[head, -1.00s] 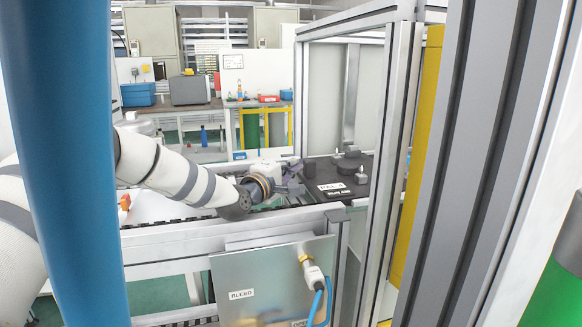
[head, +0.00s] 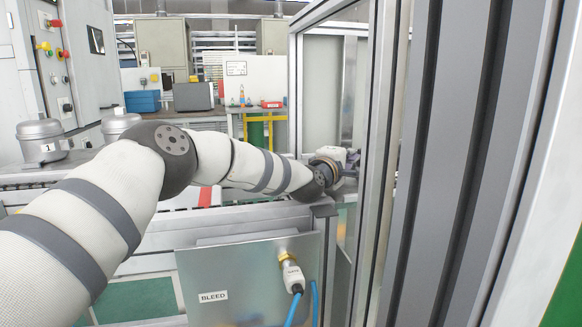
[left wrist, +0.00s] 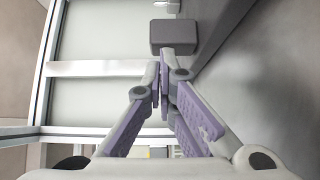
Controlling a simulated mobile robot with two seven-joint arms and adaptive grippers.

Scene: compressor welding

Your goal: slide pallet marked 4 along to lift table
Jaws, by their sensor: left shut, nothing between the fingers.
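My left arm reaches in from the left in the head view. Its gripper (head: 347,163) is inside the framed enclosure, partly hidden behind a metal post. In the left wrist view the gripper (left wrist: 164,75) is shut and empty, its two purple-padded fingers together. A dark grey block (left wrist: 174,36) lies just beyond the fingertips; I cannot tell whether they touch. A dark grey flat surface (left wrist: 255,85) spreads to the right of the fingers. No pallet marked 4 can be read, and I cannot make out the lift table. My right gripper is not in view.
Metal posts (head: 380,130) of the enclosure stand close to the gripper. A panel marked BLEED (head: 240,275) with a blue hose is below the conveyor. Grey canisters, one marked 1 (head: 42,142), stand at the left. A workbench is behind.

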